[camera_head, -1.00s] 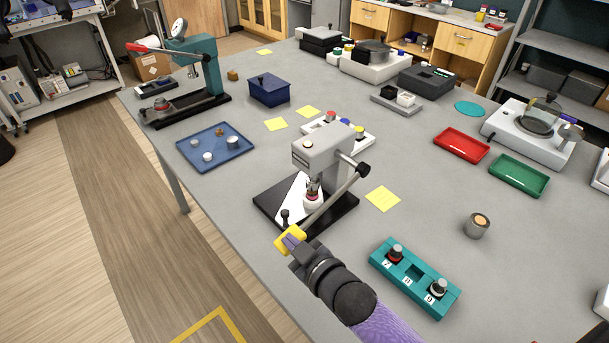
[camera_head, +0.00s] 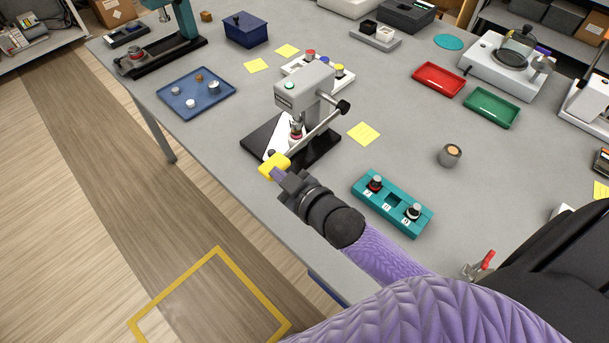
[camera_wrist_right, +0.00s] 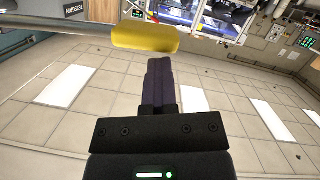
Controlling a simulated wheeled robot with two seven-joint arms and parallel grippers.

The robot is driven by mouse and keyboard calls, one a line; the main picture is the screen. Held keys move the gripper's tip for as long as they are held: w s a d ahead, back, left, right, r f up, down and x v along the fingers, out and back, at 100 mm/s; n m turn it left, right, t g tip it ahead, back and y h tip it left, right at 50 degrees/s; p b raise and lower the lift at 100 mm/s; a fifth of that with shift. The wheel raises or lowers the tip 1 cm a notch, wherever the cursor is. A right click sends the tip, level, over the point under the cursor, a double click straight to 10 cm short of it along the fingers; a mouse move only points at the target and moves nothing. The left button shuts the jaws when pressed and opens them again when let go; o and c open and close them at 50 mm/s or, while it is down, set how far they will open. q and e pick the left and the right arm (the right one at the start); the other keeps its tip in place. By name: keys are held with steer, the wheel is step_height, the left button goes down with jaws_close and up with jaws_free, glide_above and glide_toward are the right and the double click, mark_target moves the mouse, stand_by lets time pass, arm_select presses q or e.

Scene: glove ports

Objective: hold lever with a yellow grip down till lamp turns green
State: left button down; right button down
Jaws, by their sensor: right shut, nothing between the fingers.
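The lever (camera_head: 322,122) runs from its black pivot knob down to the front left, ending in a yellow grip (camera_head: 274,165) low beside the black base of the grey press (camera_head: 305,85). The lamp (camera_head: 290,86) on the press head shows green. My right gripper (camera_head: 277,173) is shut and empty, its purple fingertips right at the yellow grip. In the right wrist view the grip (camera_wrist_right: 145,38) lies just beyond the fingertips (camera_wrist_right: 160,62); I cannot tell whether they touch. A small red-and-metal part (camera_head: 296,130) stands under the press head. My left gripper is not in view.
A teal block (camera_head: 391,203) with several numbered places sits right of my right arm. A small grey cup (camera_head: 450,155) stands farther right. A blue tray (camera_head: 196,92) lies behind left, and a button box (camera_head: 335,85) stands behind the press. The table edge runs close below the grip.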

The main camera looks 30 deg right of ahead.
steer(key=v, duration=0.8)
steer(key=shift+d, duration=0.3)
steer(key=shift+f, duration=0.1)
